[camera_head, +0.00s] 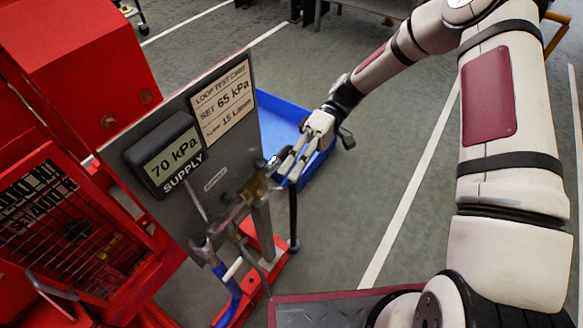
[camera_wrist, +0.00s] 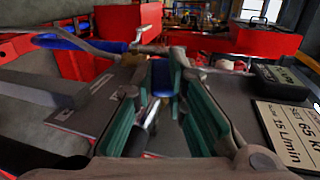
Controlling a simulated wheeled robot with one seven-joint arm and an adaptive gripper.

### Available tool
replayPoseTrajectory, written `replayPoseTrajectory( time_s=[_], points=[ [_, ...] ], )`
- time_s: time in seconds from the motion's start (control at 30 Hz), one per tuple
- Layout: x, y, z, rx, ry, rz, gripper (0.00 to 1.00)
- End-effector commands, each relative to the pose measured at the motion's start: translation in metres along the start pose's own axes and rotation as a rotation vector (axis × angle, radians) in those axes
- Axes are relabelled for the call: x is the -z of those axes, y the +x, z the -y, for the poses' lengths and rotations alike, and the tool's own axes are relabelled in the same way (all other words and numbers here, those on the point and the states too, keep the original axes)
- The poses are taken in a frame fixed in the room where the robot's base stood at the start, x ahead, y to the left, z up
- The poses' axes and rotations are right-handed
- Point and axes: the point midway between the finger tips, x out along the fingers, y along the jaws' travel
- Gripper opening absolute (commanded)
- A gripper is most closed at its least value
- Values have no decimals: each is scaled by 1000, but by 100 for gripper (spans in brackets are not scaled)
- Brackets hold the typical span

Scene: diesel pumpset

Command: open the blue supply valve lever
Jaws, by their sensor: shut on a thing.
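The blue supply valve lever (camera_wrist: 163,78) shows in the wrist view between the green-padded fingers of my gripper (camera_wrist: 164,92). My gripper is shut on it, and the fingers hide much of the lever. In the head view my gripper (camera_head: 281,172) is at the brass valve (camera_head: 254,187) on the pipe, right of the panel. The lever is mostly hidden there by the fingers. The supply display (camera_head: 171,158) reads 70 kPa. The loop test card (camera_head: 223,99) says set 65 kPa and 15 L/min.
The grey panel (camera_head: 130,146) stands close left of my gripper. A second blue handle or hose (camera_head: 229,291) hangs from the lower pipe; I cannot tell which. A blue tray (camera_head: 276,107) lies behind the panel. Red machinery (camera_head: 75,65) fills the left. Floor (camera_head: 375,170) is clear to the right.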

Motion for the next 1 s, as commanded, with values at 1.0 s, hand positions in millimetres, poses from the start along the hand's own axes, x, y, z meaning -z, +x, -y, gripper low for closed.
replayPoseTrajectory(
  time_s=[1.0],
  points=[
    [1,4,-20,284,-1,-1,0]
  ],
)
